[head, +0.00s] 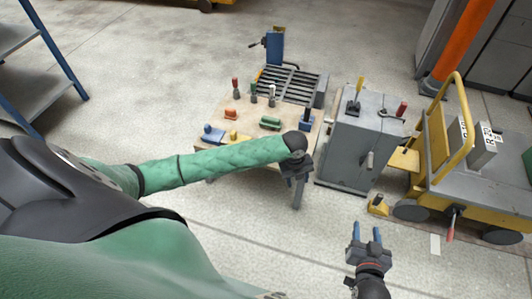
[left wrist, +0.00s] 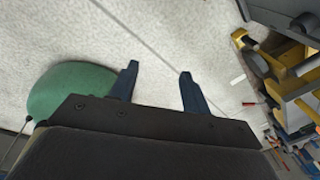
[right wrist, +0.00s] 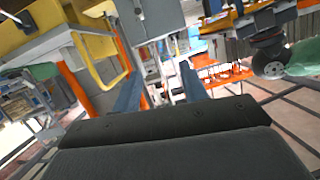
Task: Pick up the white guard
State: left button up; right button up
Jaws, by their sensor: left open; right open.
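A small upright piece with a white top (head: 271,90) stands on the wooden table (head: 205,165), beside similar red-topped (head: 235,84) and green-topped (head: 253,89) pieces. It is the only white item I make out there; it is too small to tell whether it is the guard. My left gripper (head: 297,198) points down at the table's near right edge, apart from the white-topped piece. Its open, empty fingers show in the left wrist view (left wrist: 158,75) over floor. My right gripper (head: 366,235) is open and empty above the floor, right of the table; it also shows in the right wrist view (right wrist: 160,72).
Low orange (head: 231,114), green (head: 270,123), blue (head: 212,132) and yellow (head: 233,136) pieces lie on the table. A slatted rack (head: 290,82) is at its back. A grey cabinet (head: 345,150) with levers and a yellow cart (head: 440,155) stand to the right.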

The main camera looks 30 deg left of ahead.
pick_arm(q)
jog(key=w+a+m+b, duration=0.2)
jog(key=w+a, duration=0.2)
jog(key=a, duration=0.4)
jog(key=w+a+m+y+b, duration=0.1)
jog(key=w+a+m+b, duration=0.1)
jog(key=w+a, duration=0.2)
jog(key=w+a+r+m+b, duration=0.1)
jog(key=w+a, duration=0.4)
jog(key=a, duration=0.6)
jog(key=shift+a+m+y+b, duration=0.3)
jog(key=shift+m+y+b, duration=0.1)
jog(key=shift+m+b, duration=0.3)
jog(key=shift+a, duration=0.1)
notch_tip(320, 180, down, 3)
notch_tip(320, 180, down, 5)
jog(key=shift+s+r+b, duration=0.1)
jog(key=shift+r+b, duration=0.1)
jog(key=shift+b, duration=0.45)
grip_shut()
pick_arm(e)
notch_tip(320, 180, up, 14)
jog(key=s+t+y, duration=0.1)
jog(key=t+y, duration=0.1)
jog(key=t, duration=0.9)
jog(key=shift+a+f+y, duration=0.2)
jog(key=shift+a+y, duration=0.1)
jog(key=shift+y, duration=0.1)
pick_arm(q)
jog(key=shift+r, duration=0.1)
